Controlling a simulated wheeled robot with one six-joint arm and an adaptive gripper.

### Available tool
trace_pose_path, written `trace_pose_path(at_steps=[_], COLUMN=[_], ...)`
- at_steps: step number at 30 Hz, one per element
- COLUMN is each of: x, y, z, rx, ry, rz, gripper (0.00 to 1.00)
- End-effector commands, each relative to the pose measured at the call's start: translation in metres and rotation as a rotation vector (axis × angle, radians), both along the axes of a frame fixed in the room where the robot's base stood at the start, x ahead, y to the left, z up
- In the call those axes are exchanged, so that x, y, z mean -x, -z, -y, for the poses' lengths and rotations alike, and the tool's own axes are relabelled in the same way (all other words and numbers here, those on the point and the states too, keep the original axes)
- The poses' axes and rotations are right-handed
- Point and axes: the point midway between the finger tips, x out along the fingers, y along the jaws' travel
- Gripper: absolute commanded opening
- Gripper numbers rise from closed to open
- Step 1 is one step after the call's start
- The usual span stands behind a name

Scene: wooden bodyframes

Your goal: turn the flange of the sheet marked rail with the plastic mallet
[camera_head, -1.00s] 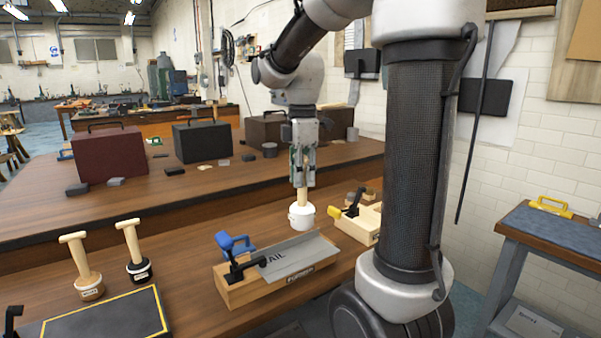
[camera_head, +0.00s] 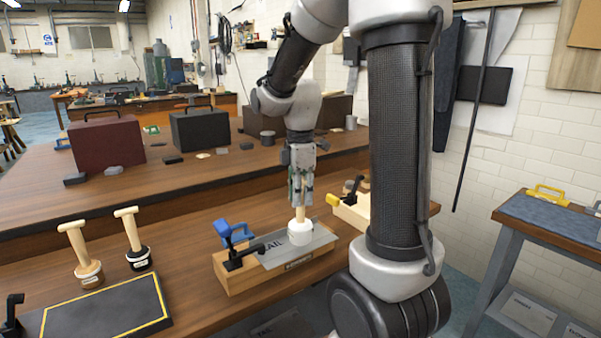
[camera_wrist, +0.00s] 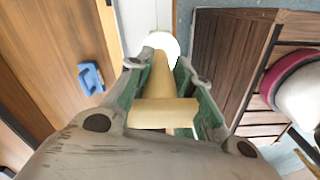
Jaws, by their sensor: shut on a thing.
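The grey sheet marked rail (camera_head: 318,242) lies on a wooden block (camera_head: 250,280) at the front bench edge. A black and blue clamp (camera_head: 234,262) bears on its left part. My gripper (camera_head: 301,198) is shut on the wooden handle of the white-headed plastic mallet (camera_head: 300,233), which hangs head down. The head appears over or against the sheet's middle; I cannot tell if it touches. In the wrist view the handle (camera_wrist: 160,80) runs between the fingers to the white head (camera_wrist: 162,43). The sheet's flange is not clear.
Two other mallets (camera_head: 80,255) (camera_head: 133,240) stand at the left behind a black mat (camera_head: 105,310). A second wooden block with a yellow-handled clamp (camera_head: 350,210) is just right of the sheet. Cases (camera_head: 105,145) stand on the rear bench.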

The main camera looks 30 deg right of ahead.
Motion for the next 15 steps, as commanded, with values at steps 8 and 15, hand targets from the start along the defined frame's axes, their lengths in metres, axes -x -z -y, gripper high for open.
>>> trace_pose_path(at_steps=[8,15], x=[-0.002,-0.002], y=[0.002,-0.048], z=[0.0,0.0], rx=[0.001,0.001], ry=[0.0,0.0], rz=[0.005,0.005], gripper=[0.0,0.0])
